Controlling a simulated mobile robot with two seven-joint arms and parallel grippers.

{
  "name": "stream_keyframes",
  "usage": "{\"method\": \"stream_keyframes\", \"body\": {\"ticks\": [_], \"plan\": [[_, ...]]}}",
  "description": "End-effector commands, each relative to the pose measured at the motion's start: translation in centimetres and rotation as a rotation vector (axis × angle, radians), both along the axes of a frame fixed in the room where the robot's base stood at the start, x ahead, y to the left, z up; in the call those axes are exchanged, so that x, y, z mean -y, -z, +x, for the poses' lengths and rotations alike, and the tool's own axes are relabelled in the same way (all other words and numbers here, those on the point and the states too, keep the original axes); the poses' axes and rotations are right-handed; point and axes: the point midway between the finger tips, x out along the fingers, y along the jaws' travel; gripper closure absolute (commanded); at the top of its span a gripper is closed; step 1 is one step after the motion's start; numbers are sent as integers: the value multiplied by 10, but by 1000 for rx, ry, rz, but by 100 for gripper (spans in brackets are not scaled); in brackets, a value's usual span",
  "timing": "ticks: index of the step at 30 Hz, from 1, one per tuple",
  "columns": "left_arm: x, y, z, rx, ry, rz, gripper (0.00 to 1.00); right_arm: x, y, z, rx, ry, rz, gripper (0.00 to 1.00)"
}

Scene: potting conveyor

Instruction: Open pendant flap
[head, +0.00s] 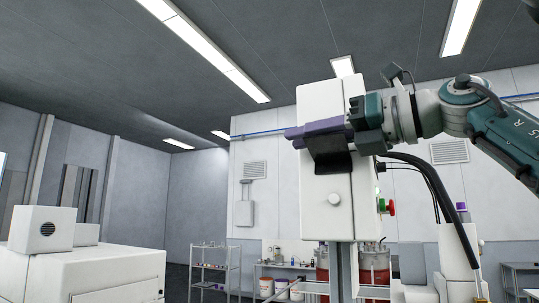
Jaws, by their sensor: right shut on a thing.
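The pendant is a tall white box (318,217) on a grey post, right of the middle. A black flap-like piece (331,163) lies against its front face, just under my right gripper. My right gripper (312,129), with purple fingers, reaches in from the right across the front of the box. It is shut at the upper edge of the black flap; the fingers hide the exact contact. How far the flap stands from the box cannot be told. My left gripper is out of view.
A white machine (85,272) stands at the left. Shelving (216,270) stands at the back.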

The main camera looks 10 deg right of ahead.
Motion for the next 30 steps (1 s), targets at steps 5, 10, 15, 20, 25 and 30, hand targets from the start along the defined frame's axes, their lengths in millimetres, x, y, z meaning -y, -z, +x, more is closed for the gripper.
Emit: {"method": "stream_keyframes", "body": {"ticks": [5, 10, 15, 20, 25, 30], "plan": [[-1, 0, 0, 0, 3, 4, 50, 0, -1, 0, 1, 1, 1, 100], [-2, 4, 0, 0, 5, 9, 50, 0, 2, -1, 9, 0, -4, 100], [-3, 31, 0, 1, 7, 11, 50, -2, 12, -5, 99, 1, -66, 100], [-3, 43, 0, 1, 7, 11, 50, -5, 12, -9, 171, 2, -113, 100], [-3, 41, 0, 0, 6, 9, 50, -5, 9, -9, 181, 1, -120, 100], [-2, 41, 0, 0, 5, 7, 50, -5, 9, -9, 181, 1, -119, 79]]}}
